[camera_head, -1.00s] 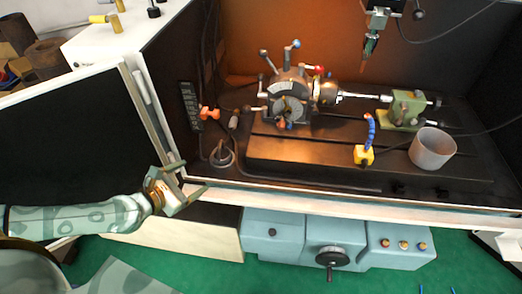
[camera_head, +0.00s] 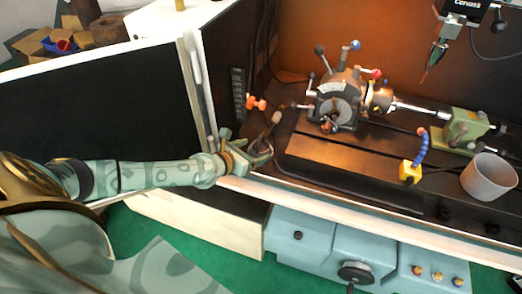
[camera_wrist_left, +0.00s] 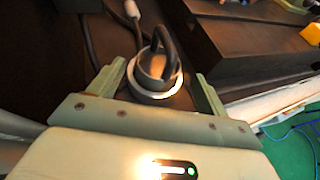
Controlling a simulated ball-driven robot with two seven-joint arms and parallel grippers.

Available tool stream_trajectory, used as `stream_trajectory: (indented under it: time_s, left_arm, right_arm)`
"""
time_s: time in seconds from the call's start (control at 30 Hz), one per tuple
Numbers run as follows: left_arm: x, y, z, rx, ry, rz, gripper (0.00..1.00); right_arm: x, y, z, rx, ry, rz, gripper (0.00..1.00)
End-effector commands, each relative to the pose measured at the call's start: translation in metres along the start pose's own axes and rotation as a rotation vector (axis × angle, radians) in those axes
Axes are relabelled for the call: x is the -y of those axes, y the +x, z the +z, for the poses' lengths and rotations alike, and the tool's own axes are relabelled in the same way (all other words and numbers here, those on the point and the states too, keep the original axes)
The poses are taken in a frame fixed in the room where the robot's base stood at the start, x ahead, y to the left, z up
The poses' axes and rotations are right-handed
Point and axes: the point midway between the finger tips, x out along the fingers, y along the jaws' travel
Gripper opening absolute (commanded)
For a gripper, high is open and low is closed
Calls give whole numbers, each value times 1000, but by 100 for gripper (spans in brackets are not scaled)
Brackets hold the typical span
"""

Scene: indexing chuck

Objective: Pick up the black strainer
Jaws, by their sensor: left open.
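What I take to be the black strainer (camera_wrist_left: 153,70) is a small round piece with a pale rim and a dark loop handle. It sits on the dark machine bed near its front left corner. In the left wrist view it lies between the two spread fingers of my left gripper (camera_wrist_left: 159,72), with a gap on each side. In the head view my left gripper (camera_head: 248,146) is open at the front edge of the bed and largely hides the strainer. My right gripper is not in view.
The indexing chuck (camera_head: 338,98) with its levers stands right of the gripper on a raised block. A grey cup (camera_head: 489,178) and a yellow-based blue hose (camera_head: 411,171) are farther right. A cable with a pale plug (camera_wrist_left: 132,10) runs just behind the strainer. A white-edged door (camera_head: 197,90) stands left.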

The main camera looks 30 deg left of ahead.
Motion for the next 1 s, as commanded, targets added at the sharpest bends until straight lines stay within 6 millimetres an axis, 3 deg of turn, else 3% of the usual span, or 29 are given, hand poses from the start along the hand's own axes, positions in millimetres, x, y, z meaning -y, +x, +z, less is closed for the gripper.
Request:
stream_trajectory:
  time_s: [0.03,0.2,0.43,0.47,0.6,0.63,1.0]
  left_arm:
    - [-2,11,-6,0,-1,2,77]
    - [-2,31,-4,0,-1,1,77]
    - [-2,32,-3,-1,0,1,77]
    - [-2,32,-3,-1,0,1,72]
    - [-2,32,-3,0,0,1,33]
    - [-2,32,-3,0,0,1,28]
    - [-2,30,2,1,1,1,28]
  right_arm:
    - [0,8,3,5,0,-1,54]
    - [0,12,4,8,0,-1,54]
    - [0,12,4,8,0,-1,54]
    - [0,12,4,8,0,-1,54]
    - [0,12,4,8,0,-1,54]
    - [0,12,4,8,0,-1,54]
    - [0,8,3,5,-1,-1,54]
